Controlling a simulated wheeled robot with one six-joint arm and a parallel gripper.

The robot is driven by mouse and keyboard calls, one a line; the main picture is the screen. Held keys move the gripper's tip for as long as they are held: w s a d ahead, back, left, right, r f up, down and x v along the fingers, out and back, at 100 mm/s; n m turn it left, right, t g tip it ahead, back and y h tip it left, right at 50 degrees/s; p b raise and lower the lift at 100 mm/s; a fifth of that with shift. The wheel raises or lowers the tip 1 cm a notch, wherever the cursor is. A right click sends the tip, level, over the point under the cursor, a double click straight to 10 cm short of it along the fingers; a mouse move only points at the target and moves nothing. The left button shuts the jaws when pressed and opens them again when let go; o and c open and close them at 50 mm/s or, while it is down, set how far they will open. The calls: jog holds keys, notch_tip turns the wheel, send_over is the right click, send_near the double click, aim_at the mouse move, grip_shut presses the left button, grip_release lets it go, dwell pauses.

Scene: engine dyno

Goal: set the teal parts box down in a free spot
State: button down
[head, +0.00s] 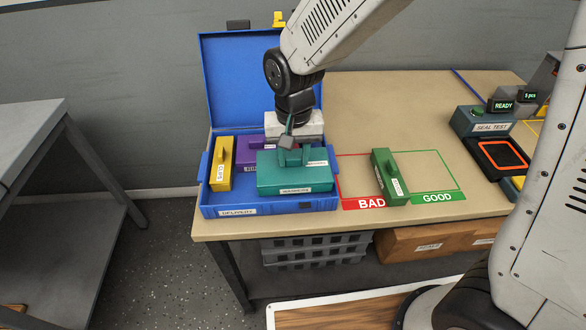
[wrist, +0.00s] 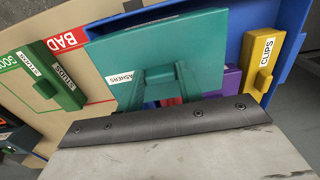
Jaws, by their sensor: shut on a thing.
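The teal parts box (head: 293,180), labelled WASHERS, is in my gripper (head: 290,155). My gripper is shut on its raised handle. In the head view the box appears over the right part of the open blue case (head: 238,209); I cannot tell how far it is above the case floor. In the wrist view the teal box (wrist: 155,42) fills the middle, hiding much of the case. Inside the case, a yellow box (head: 223,165) labelled CLIPS stands at the left. A purple box (head: 250,152) lies behind the teal one, partly hidden.
Right of the case, a green box (head: 389,177) stands between the red BAD outline (head: 362,203) and the green GOOD outline (head: 438,197). The seal test unit (head: 483,127) is farther right. The case's upright lid (head: 238,80) is behind. The tabletop (head: 380,110) behind the outlines is bare.

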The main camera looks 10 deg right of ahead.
aim_at(294, 166)
jog(key=shift+f, duration=2.3)
jog(key=shift+f, duration=0.1)
jog(key=c, duration=0.9)
grip_release()
notch_tip(294, 166, up, 12)
jog(key=shift+r, duration=0.15)
